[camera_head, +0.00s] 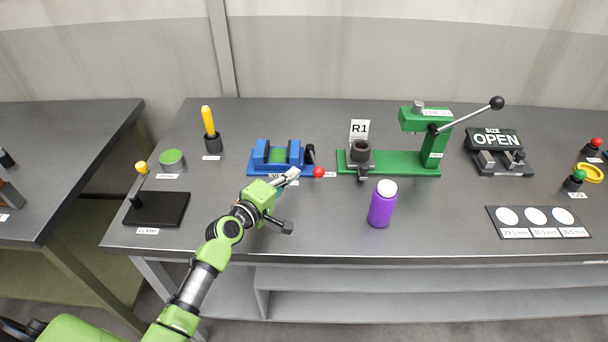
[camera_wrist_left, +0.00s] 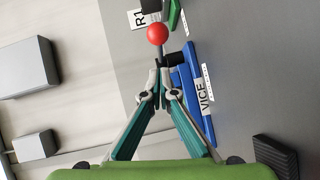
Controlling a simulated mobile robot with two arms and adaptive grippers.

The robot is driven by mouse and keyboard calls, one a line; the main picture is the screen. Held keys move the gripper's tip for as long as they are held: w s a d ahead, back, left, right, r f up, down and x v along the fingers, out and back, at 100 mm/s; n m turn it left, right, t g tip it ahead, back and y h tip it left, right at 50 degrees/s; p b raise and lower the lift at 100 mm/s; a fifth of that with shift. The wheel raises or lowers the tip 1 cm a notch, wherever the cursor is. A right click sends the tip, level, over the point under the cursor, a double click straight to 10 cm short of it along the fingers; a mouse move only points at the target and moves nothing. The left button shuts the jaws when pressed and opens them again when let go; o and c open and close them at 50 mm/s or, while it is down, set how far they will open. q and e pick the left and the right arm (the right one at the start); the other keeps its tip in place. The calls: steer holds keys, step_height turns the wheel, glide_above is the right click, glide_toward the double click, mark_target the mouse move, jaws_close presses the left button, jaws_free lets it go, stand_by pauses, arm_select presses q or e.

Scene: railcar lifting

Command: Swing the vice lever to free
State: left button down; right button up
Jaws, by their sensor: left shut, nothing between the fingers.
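The blue vice (camera_head: 261,154) stands on the bench left of centre, with a green piece between its jaws. Its lever has a red ball (camera_head: 318,171), which sits at the right front of the vice near a black upright part (camera_head: 310,154). In the left wrist view the red ball (camera_wrist_left: 157,33) is just beyond the fingertips, and the blue vice body (camera_wrist_left: 200,92) is to their right. My left gripper (camera_head: 292,175) is shut and empty, its tips close to the lever. Whether they touch it I cannot tell. My right gripper is not in view.
The green press (camera_head: 430,150) with a grey cup-like holder (camera_head: 360,152) stands right of the vice. A purple bottle (camera_head: 382,205) stands in front of it. A black clamp plate (camera_head: 160,209) and a yellow-handled tool (camera_head: 208,120) are at the left.

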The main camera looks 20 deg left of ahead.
mark_target(315, 161)
arm_select(q)
steer(key=shift+w+d+f, duration=0.1)
steer(key=shift+w+d, duration=0.15)
steer(key=shift+d, duration=0.35)
steer(key=shift+w+d+f, duration=0.1)
steer(key=shift+w+d, duration=0.15)
steer(key=shift+d, duration=0.35)
steer(key=shift+w+d, duration=0.15)
steer(key=shift+d, duration=0.15)
steer(key=shift+w+d+f, duration=0.1)
steer(key=shift+d+f, duration=0.05)
steer(key=d, duration=0.1)
steer(key=w+d, duration=0.1)
steer(key=d, duration=0.1)
steer(key=d+p, duration=0.1)
steer(key=shift+w+d, duration=0.4)
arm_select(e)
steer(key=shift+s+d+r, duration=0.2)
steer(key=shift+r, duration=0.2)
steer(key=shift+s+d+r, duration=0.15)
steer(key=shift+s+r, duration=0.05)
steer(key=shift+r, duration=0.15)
arm_select(q)
steer(key=shift+a, duration=0.1)
steer(key=shift+s, duration=0.1)
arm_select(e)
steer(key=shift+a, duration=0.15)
